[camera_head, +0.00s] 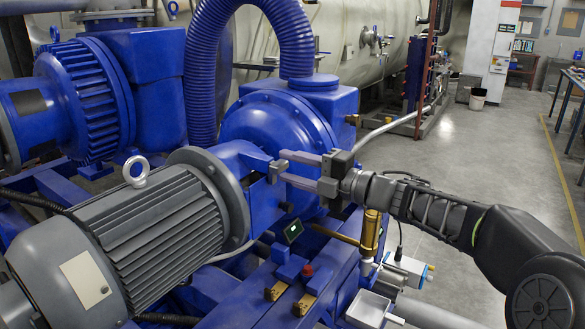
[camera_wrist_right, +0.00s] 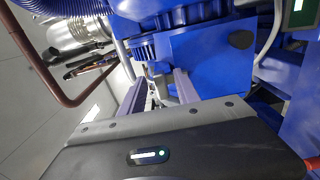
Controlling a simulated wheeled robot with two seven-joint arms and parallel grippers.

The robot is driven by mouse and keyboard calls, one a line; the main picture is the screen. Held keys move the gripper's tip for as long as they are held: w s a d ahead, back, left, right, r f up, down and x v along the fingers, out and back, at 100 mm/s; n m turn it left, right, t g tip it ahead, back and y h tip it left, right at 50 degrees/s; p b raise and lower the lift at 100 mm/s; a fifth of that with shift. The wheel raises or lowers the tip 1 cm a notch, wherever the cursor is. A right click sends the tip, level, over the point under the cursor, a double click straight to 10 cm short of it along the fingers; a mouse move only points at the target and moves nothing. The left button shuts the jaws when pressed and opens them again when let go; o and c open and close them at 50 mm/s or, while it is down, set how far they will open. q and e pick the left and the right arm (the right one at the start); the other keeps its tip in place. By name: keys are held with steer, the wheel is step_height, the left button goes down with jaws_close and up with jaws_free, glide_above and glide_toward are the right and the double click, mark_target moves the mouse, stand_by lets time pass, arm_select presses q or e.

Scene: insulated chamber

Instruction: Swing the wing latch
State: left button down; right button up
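My right gripper (camera_head: 282,167) reaches in from the right, with its two grey fingers apart, at the front of the blue pump housing (camera_head: 262,128). In the right wrist view the gripper (camera_wrist_right: 163,82) also shows its fingers apart, pointing at blue machinery. A small grey piece at the fingertips may be the wing latch, but I cannot tell it from the finger ends or say whether it is touched. A dark oval knob (camera_wrist_right: 241,39) shows on a blue face in the right wrist view. My left gripper is not in view.
A grey finned motor (camera_head: 150,235) fills the lower left. A brass cylinder (camera_head: 371,232), a small display (camera_head: 293,231) and a red button (camera_head: 308,270) sit below my right gripper. A ribbed blue hose (camera_head: 290,40) arches above. Open floor (camera_head: 500,150) lies to the right.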

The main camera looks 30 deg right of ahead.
steer(key=b+v, duration=0.1)
steer(key=v, duration=0.7)
steer(key=shift+w, duration=0.1)
stand_by(0.4)
